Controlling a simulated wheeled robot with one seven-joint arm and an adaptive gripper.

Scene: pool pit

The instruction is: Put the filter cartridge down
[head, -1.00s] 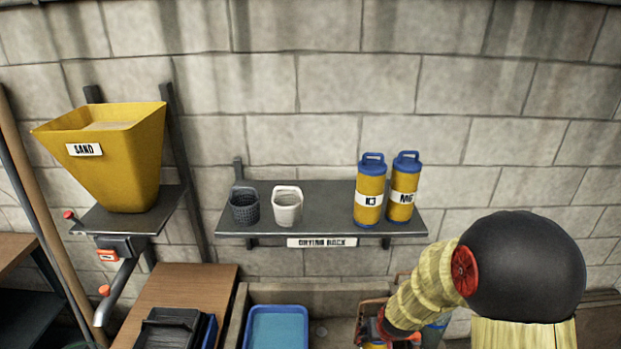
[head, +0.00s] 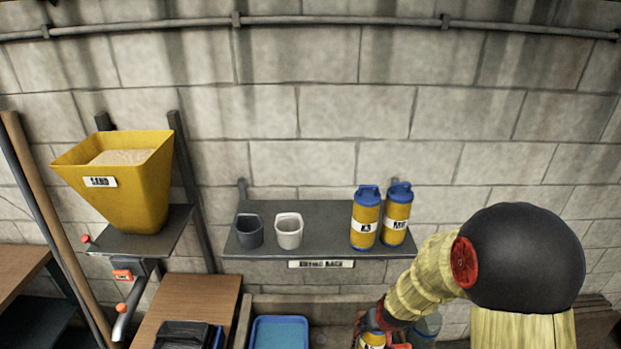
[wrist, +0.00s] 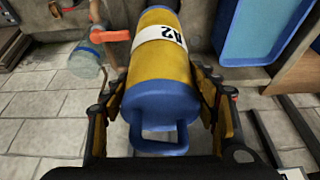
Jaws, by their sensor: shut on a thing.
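The filter cartridge (wrist: 157,75) is a yellow cylinder with a blue cap, a blue loop handle and a white label that seems to read A2. My gripper (wrist: 166,92) is shut on it, with a finger on each side of its body in the wrist view. The handle end points toward the wrist camera. In the head view, the cartridge (head: 372,341) shows only partly at the bottom edge, beside my gripper (head: 378,334).
The drying rack shelf (head: 312,222) holds a dark basket (head: 249,231), a white basket (head: 289,230) and two yellow-blue cartridges (head: 365,217) (head: 397,214) at its right. A yellow sand hopper (head: 125,190) stands left. A blue tray (head: 279,333) is below; the shelf's middle is clear.

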